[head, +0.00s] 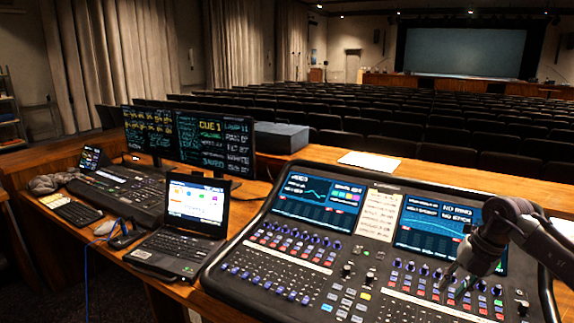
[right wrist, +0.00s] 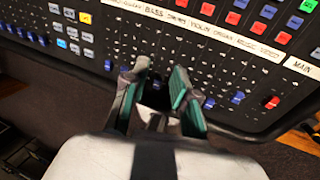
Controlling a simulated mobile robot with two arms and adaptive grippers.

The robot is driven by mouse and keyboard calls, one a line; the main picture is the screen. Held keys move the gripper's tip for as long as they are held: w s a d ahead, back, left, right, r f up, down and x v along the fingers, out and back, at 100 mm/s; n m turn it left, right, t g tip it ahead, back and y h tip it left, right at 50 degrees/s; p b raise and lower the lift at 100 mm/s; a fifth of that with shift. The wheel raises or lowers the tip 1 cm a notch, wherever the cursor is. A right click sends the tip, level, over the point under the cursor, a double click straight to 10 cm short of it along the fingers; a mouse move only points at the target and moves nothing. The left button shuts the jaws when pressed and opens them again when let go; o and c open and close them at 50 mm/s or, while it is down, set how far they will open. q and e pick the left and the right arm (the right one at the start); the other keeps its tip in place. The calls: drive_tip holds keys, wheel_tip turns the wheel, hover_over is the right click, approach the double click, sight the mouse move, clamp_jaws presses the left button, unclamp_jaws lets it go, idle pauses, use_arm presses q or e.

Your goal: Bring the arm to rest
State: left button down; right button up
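My right arm (head: 515,235) comes in from the right edge in the head view. Its gripper (head: 458,284) points down over the right-hand fader section of the mixing desk (head: 375,215). In the right wrist view the two green-padded fingers of the right gripper (right wrist: 160,74) stand apart, with a gap between their tips. They are over the rows near the desk's front edge, and nothing is clearly held. Whether the tips touch the desk I cannot tell. My left gripper is not in view.
An open laptop (head: 185,230) stands left of the desk, near a lighting console (head: 115,190) and two monitors (head: 215,147). A white paper (head: 369,161) lies behind the desk. Colored buttons and knobs surround the right gripper. Rows of dark seats (head: 400,120) fill the hall beyond.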

drive_tip(key=a+f+n+t+y, duration=0.25)
drive_tip(key=a+y, duration=0.65)
drive_tip(key=a, duration=1.6)
drive_tip(key=s+a+r+m+t+y, duration=0.2)
drive_tip(key=a+r+m+t+y, duration=0.2)
drive_tip(key=a+r+m+t, duration=0.45)
drive_tip(key=s+d+f+m+t+h, duration=0.1)
drive_tip(key=s+d+f+m+h, duration=0.3)
drive_tip(key=d+f+m+h, duration=0.4)
drive_tip(key=s+d+f+m+t+h, duration=0.1)
drive_tip(key=s+d+f+m+h, duration=0.35)
drive_tip(key=d+m+h, duration=0.5)
drive_tip(key=s+f+m+g+y, duration=0.15)
drive_tip(key=s+f+g, duration=0.25)
drive_tip(key=s, duration=0.4)
drive_tip(key=s+a+f+m+g, duration=0.1)
drive_tip(key=s+f+m+g, duration=0.15)
drive_tip(key=s+f, duration=0.4)
drive_tip(key=s+f+m+g+y, duration=0.1)
drive_tip(key=s+f+g, duration=0.3)
drive_tip(key=s, duration=0.5)
wheel_tip(320, 180, down, 22)
drive_tip(key=g, duration=0.2)
drive_tip(key=s+d+f+g, duration=0.1)
drive_tip(key=s+d+f, duration=0.2)
drive_tip(key=s+f, duration=1.5)
drive_tip(key=shift+f+n+h, duration=0.3)
drive_tip(key=shift+n, duration=0.15)
